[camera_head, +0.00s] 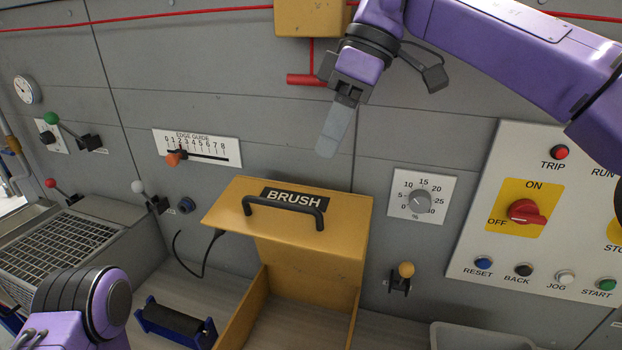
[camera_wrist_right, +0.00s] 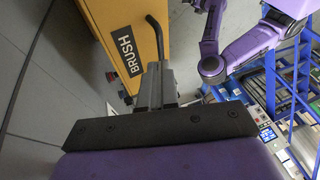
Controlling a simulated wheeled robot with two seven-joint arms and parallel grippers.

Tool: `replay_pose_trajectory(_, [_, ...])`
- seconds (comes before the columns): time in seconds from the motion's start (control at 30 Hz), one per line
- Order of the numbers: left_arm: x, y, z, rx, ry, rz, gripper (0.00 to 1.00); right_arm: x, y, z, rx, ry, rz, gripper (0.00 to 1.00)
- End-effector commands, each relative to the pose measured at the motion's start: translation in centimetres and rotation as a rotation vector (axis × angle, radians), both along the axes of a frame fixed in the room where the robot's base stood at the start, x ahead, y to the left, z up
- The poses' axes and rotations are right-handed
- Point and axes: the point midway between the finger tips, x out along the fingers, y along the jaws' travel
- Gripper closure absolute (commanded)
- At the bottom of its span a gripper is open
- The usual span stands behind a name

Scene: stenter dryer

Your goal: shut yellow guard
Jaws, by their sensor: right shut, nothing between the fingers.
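The yellow guard (camera_head: 345,218) marked BRUSH stands raised above an open yellow box frame (camera_head: 255,300) in the head view. A black bar handle (camera_head: 284,205) runs along its front face. The guard also shows at the upper left in the right wrist view (camera_wrist_right: 97,20), with its handle (camera_wrist_right: 158,40) beyond the fingers.
A control panel (camera_head: 515,265) with a red knob and several buttons is at the right. A small yellow-knobbed lever (camera_head: 405,272) sits right of the guard. A black roller (camera_head: 175,322) lies left of the box.

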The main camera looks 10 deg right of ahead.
Motion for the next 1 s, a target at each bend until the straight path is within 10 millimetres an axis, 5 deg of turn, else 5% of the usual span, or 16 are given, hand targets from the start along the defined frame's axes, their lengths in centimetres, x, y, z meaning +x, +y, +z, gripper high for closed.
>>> replay_pose_trajectory(0.33, [0.1, 0.0, -0.1, 0.0, -0.001, 0.0, 0.04, -0.5, 2.4, -5.6, -0.001, 0.004, 0.003, 1.0])
replay_pose_trajectory(1.0, [0.1, 0.0, -1.5, 0.0, -0.002, 0.0, 0.04, -0.4, 3.4, -7.3, -0.015, -0.029, 0.006, 1.0])
